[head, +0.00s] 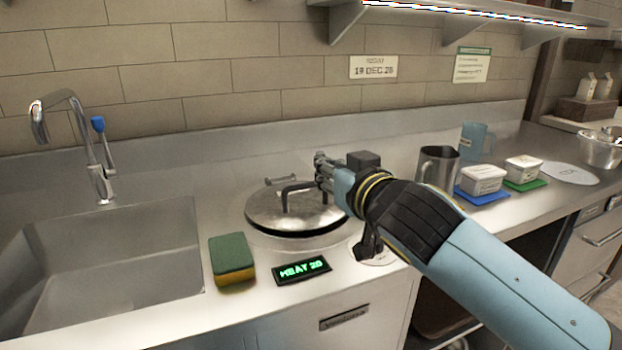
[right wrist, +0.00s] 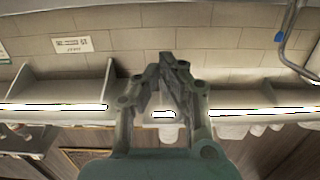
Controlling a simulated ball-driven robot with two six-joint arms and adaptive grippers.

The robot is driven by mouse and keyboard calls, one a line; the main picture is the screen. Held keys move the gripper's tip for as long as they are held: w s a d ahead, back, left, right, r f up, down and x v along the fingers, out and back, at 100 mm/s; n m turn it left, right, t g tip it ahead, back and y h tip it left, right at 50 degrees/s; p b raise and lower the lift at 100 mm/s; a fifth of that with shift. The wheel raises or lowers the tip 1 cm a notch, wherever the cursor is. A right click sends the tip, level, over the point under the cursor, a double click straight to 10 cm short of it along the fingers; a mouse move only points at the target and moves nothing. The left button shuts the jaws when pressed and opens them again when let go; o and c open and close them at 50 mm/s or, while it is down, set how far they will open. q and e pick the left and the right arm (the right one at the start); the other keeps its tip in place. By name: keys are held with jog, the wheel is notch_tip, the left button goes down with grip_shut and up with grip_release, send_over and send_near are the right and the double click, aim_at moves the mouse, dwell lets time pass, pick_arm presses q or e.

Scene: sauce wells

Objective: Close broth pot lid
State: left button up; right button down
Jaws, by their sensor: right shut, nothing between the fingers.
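The broth pot lid (head: 270,217) is a round metal lid with a dark bar handle (head: 285,197). It lies flat over the round well in the counter, left of my right gripper. My right gripper (head: 320,170) is above the right part of the lid, close to the handle, and I cannot tell whether it touches it. In the right wrist view its fingers (right wrist: 168,75) are together with nothing between them. The pot below is hidden by the lid. My left gripper is not in view.
A green and yellow sponge (head: 231,258) and a small display (head: 301,269) reading "HEAT 20" are in front of the lid. A sink (head: 120,255) is at left. A metal jug (head: 437,166), a blue jug (head: 476,141) and white tubs (head: 482,178) stand at right.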

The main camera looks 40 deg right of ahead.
send_over(296, 186)
jog(key=s+d, duration=0.2)
jog(key=s, duration=0.1)
notch_tip(296, 186, down, 4)
jog(key=shift+w+r, duration=0.15)
jog(key=shift+w+f, duration=0.1)
jog(key=shift+f, duration=0.45)
